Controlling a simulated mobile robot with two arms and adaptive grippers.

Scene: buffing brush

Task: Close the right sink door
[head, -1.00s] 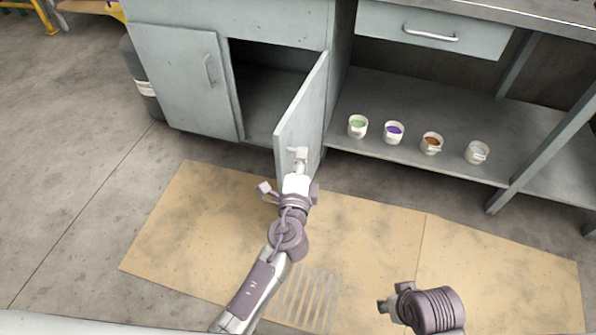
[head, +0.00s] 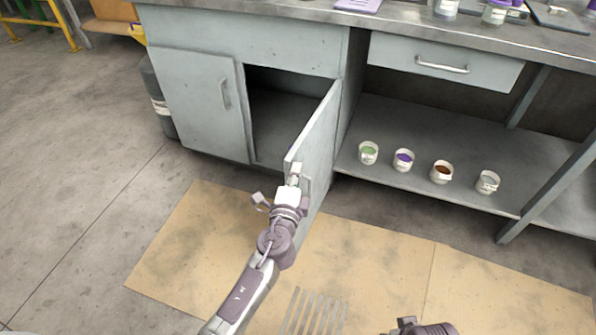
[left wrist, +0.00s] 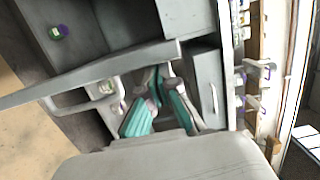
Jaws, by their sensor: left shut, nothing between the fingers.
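The right sink door (head: 316,132) stands wide open, swung out from the grey cabinet, with the dark cupboard opening (head: 285,110) to its left. Its handle (head: 307,187) is on the right-hand face near the free edge, partly hidden by my gripper. My left gripper (head: 294,172) is shut and empty at the door's free edge; contact cannot be told. In the left wrist view, the teal-padded fingers (left wrist: 160,78) are together near the door panel (left wrist: 105,68), and the handle (left wrist: 92,104) shows to their left. My right gripper (head: 408,323) barely shows at the bottom edge.
The left sink door (head: 198,100) is closed. Several small cups of coloured material, such as the purple one (head: 403,160), stand on the low shelf (head: 440,130) to the right. A dark cylinder (head: 158,100) stands left of the cabinet. Floor boards (head: 200,240) lie in front.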

